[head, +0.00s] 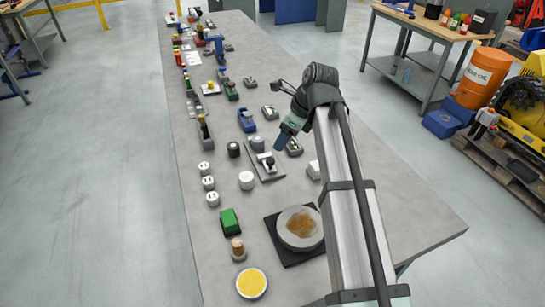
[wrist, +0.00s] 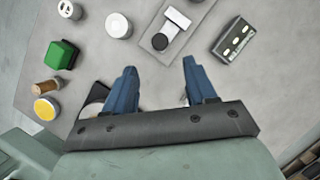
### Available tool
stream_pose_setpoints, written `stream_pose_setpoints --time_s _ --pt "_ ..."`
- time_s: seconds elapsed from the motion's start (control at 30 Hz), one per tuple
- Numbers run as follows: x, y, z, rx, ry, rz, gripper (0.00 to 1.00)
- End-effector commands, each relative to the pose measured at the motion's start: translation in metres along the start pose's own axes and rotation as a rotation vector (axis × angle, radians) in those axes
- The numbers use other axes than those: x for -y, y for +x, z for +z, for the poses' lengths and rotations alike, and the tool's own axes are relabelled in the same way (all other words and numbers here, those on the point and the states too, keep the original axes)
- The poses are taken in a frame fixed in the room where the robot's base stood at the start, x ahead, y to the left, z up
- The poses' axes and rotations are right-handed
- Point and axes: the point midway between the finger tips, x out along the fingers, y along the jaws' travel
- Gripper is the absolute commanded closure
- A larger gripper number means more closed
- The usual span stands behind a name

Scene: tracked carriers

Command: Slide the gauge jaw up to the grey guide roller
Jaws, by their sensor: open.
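A narrow grey plate (head: 268,174) lies on the table below and left of my gripper (head: 279,143) in the head view. On it is a pale block with a bar, which looks like the gauge jaw (wrist: 178,17). A dark round part (wrist: 160,41) sits at the jaw's near end. A light grey cylinder, which looks like the guide roller (head: 257,143), stands at the plate's far end, apart from the jaw. My gripper is open and empty above the table; its two blue fingers (wrist: 160,68) are spread in the wrist view, with the plate beyond their tips.
A grey carrier (wrist: 234,38) lies right of the plate in the wrist view. A white cylinder (head: 246,180), a green block (head: 230,221) and a yellow dish (head: 252,284) stand nearer. A round plate on a black base (head: 300,228) lies beside my arm.

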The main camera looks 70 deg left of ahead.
Motion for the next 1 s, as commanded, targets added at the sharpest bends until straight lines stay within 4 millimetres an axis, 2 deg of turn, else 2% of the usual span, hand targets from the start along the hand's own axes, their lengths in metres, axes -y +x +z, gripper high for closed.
stream_pose_setpoints --time_s 0.03,0.2,0.5,0.7,1.0 --pt "-0.001 0.011 -0.001 -0.002 0.000 0.003 0.44" --pt "-0.001 0.041 -0.001 -0.003 0.001 0.003 0.44" --pt "0.000 0.084 0.000 -0.002 0.001 0.002 0.44" --pt "0.000 0.098 0.000 -0.001 0.001 0.000 0.44" --pt "0.000 0.101 0.000 -0.002 0.001 0.000 0.44"
